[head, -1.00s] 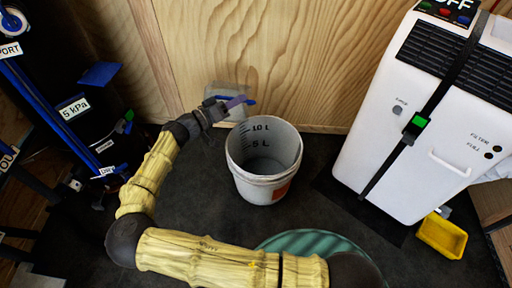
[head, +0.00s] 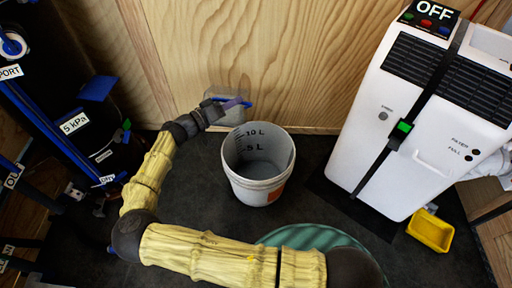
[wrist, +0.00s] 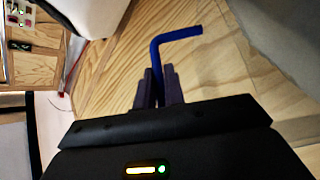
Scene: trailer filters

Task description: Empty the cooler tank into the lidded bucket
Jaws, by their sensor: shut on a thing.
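The white cooler (head: 420,130) stands at the right of the head view, with a black strap, a green buckle and an "OFF" panel. A yellow tray (head: 430,232) sits on the floor by its lower right. The white bucket (head: 258,187) stands upright in the middle, open at the top, with litre marks inside; it looks empty. My gripper (head: 238,103) is beyond the bucket's upper left, near the wooden wall. In the wrist view, its purple fingers (wrist: 158,92) are shut on a bent blue rod (wrist: 181,34). I cannot tell what the rod belongs to.
A ribbed green disc (head: 312,238) lies on the dark floor, partly behind my arm. A pale grey panel (head: 228,117) is behind my gripper at the wall. Dark equipment with blue parts (head: 75,122) crowds the left. Floor between bucket and cooler is clear.

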